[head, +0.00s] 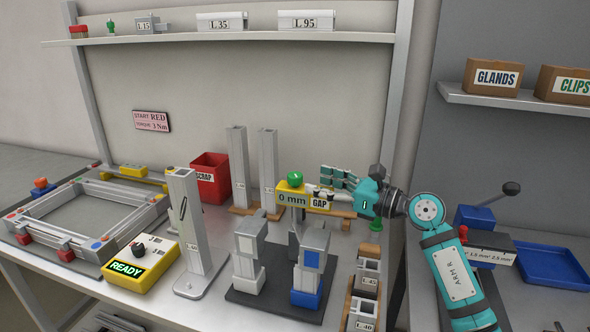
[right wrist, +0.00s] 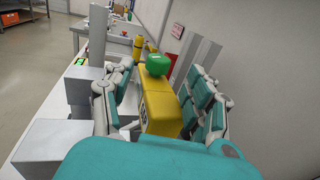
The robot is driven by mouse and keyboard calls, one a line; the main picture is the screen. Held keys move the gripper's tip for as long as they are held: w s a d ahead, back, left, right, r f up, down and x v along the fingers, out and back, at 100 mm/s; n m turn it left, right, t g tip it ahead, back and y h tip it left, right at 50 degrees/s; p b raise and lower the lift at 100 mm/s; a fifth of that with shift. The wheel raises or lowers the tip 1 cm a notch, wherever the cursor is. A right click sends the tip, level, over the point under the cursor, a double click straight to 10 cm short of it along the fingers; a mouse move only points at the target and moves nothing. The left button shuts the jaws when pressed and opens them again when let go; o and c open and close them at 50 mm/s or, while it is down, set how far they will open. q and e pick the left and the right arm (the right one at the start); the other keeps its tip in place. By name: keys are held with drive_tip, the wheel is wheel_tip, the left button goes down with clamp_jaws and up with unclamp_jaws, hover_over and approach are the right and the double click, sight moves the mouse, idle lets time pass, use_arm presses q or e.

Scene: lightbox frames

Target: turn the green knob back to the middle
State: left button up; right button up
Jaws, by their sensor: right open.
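The green knob (head: 295,179) sits on top of a yellow gauge box (head: 291,197) marked "0 mm", with a "GAP" label beside it. A pale mark shows on the knob, but its exact angle is too small to tell. In the right wrist view the knob (right wrist: 158,66) stands on the yellow box (right wrist: 160,107), between my open fingers. My right gripper (head: 330,178) comes in from the right, its fingers on either side of the box and a little short of the knob. I cannot tell whether they touch the box. My left gripper is not in view.
Two grey clamp-like blocks (head: 310,262) stand on a dark plate in front of the gauge. An upright profile (head: 183,230) and a yellow box reading READY (head: 126,269) are to the left. A red scrap bin (head: 209,176) and upright profiles (head: 238,165) stand behind.

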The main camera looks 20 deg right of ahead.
sight(294, 174)
drive_tip(key=p+x, duration=0.1)
drive_tip(key=x, duration=0.6)
drive_tip(key=shift+a, duration=0.1)
drive_tip(key=c, duration=1)
drive_tip(key=shift+w+a, duration=0.1)
drive_tip(key=shift+w, duration=0.05)
clamp_jaws()
drive_tip(key=shift+f, duration=0.1)
